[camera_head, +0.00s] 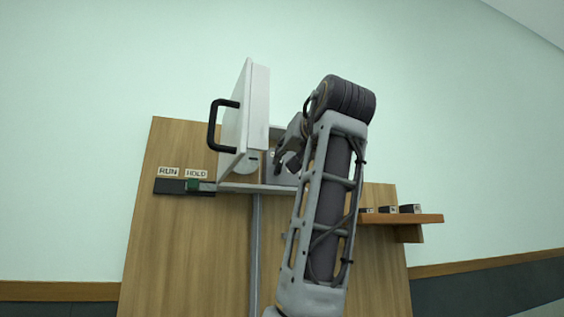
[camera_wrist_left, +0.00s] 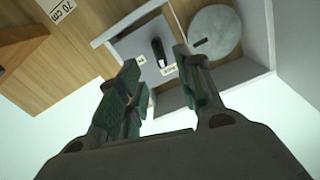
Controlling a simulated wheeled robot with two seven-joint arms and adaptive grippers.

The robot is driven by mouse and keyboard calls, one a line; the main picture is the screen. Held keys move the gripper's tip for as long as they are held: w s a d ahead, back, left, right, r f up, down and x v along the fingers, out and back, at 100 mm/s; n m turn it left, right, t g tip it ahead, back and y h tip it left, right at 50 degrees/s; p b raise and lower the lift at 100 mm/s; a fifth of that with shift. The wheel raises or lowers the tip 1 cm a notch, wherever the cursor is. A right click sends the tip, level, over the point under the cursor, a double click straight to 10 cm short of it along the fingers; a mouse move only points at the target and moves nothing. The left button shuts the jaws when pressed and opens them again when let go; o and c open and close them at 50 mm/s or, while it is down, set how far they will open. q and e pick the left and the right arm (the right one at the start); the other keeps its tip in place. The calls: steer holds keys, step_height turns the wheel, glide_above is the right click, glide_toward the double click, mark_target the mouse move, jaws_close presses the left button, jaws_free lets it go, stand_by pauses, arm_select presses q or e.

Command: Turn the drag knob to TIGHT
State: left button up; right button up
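In the left wrist view the drag knob (camera_wrist_left: 158,48) is a small dark bar on the grey back wall of an open box. Small white labels (camera_wrist_left: 169,71) sit beside it, too small to read. My left gripper (camera_wrist_left: 157,60) is open, with green-padded fingers on either side of the knob in the picture. Nothing shows between the pads, and contact with the knob cannot be told. In the head view the white box door (camera_head: 245,112) stands open, and my arm hides much of the box. My right gripper is not in view.
A round grey disc (camera_wrist_left: 214,32) is beside the knob inside the box. The door has a black handle (camera_head: 213,128). RUN and HOLD labels (camera_head: 182,172) sit above a dark slider strip (camera_head: 170,186) on the wooden panel (camera_head: 190,250). A wooden shelf (camera_head: 425,218) holds small dark blocks at right.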

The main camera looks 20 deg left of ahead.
mark_target(281, 164)
arm_select(q)
steer(key=shift+p+x, duration=0.6)
steer(key=shift+x, duration=2.55)
jaws_close()
